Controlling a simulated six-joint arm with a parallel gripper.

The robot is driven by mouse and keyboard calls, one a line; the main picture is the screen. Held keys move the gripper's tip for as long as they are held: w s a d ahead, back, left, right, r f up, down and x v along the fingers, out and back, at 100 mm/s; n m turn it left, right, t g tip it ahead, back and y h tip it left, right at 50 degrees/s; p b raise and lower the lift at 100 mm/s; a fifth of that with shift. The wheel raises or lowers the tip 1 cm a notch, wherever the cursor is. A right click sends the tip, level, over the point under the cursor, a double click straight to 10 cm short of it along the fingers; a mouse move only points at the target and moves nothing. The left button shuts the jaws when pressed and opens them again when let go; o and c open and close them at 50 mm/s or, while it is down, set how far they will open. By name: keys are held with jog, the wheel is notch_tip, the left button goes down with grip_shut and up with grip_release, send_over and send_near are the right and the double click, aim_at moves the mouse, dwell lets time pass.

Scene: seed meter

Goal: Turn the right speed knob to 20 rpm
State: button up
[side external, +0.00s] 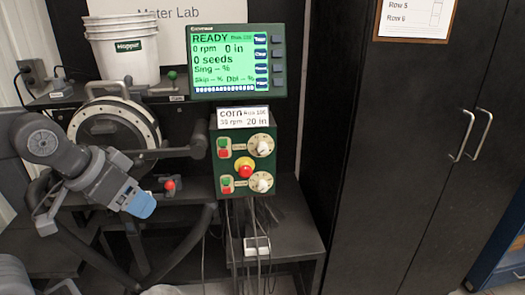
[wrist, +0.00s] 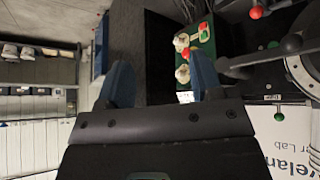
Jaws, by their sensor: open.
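A green control box (side external: 219,195) carries two white round knobs on its right side, an upper knob (side external: 262,145) and a lower knob (side external: 262,182). I cannot read their scales or tell which is the right speed knob. Green and red buttons sit left of the knobs, with a red mushroom button (side external: 245,170) on yellow between them. My gripper (side external: 141,205), with blue fingers, is left of the box, well apart from it. In the wrist view my gripper (wrist: 160,62) is open and empty; the two knobs (wrist: 181,41) (wrist: 182,74) show beyond, close to the right finger.
A green screen (side external: 237,62) above the box reads READY and 0 rpm. A card (side external: 243,117) on the box reads corn, 30 rpm, 20 in. A round seed meter (side external: 113,125) and red-knobbed lever (side external: 169,184) are left of the box. Cables hang below; a black cabinet (side external: 400,150) stands right.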

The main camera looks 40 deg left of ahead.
jog(key=w+d+r+n+t, duration=0.1)
jog(key=w+d+n+t, duration=0.3)
jog(key=w, duration=0.7)
jog(key=w+d+r+n+t, duration=0.25)
jog(key=w+d, duration=0.25)
jog(key=w, duration=0.6)
jog(key=n+t+y, duration=0.1)
jog(key=n+y, duration=0.9)
jog(key=y, duration=0.2)
send_near(262, 151)
jog(key=x, duration=1)
jog(key=shift+w, duration=0.1)
jog(key=c, duration=0.9)
